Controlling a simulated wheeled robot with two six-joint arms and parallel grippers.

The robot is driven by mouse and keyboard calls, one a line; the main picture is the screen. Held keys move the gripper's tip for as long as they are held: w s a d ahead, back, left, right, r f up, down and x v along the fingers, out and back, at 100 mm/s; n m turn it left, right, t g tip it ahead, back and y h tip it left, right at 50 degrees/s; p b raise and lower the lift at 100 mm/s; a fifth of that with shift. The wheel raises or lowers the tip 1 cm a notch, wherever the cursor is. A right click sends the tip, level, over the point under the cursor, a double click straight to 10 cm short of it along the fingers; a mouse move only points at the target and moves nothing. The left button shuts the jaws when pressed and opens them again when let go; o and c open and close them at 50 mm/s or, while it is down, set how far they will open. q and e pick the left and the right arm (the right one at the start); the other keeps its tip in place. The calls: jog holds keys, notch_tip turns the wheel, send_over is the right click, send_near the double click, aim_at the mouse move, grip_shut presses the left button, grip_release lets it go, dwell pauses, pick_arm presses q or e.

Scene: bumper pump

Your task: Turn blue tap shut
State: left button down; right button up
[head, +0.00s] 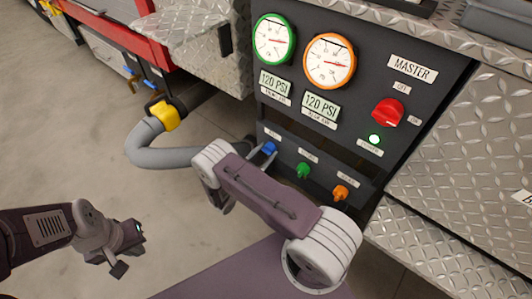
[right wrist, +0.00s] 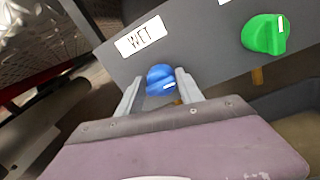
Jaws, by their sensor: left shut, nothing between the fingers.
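The blue tap (head: 269,148) is the leftmost of three small taps low on the dark pump panel. In the right wrist view the blue tap (right wrist: 160,78) sits under a label reading "WET", with a white mark on its lower right side. My right gripper (right wrist: 159,85) is open, with one finger on each side of the blue tap. A narrow gap shows at the left finger; contact at the right finger is unclear. My left gripper (head: 131,250) is shut and empty, low at the left, away from the panel.
The green tap (head: 303,170) and orange tap (head: 340,192) sit right of the blue one. Above are two gauges, a red master switch (head: 388,112) and a lit green lamp (head: 375,139). A grey hose (head: 160,157) with a yellow coupling curves left of the panel.

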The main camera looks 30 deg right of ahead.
jog(key=shift+n, duration=0.3)
jog(key=n+p, duration=0.1)
jog(key=n, duration=0.1)
jog(key=shift+n, duration=0.3)
jog(key=n+p, duration=0.1)
jog(key=n, duration=0.8)
jog(key=shift+w+f+n+g+p, duration=0.1)
jog(key=shift+n+g+p, duration=0.2)
jog(key=shift+g+p, duration=0.1)
jog(key=shift+w+a+n+g, duration=0.1)
jog(key=shift+n+g, duration=0.2)
jog(key=shift+n, duration=1.8)
jog(key=o, duration=1.3)
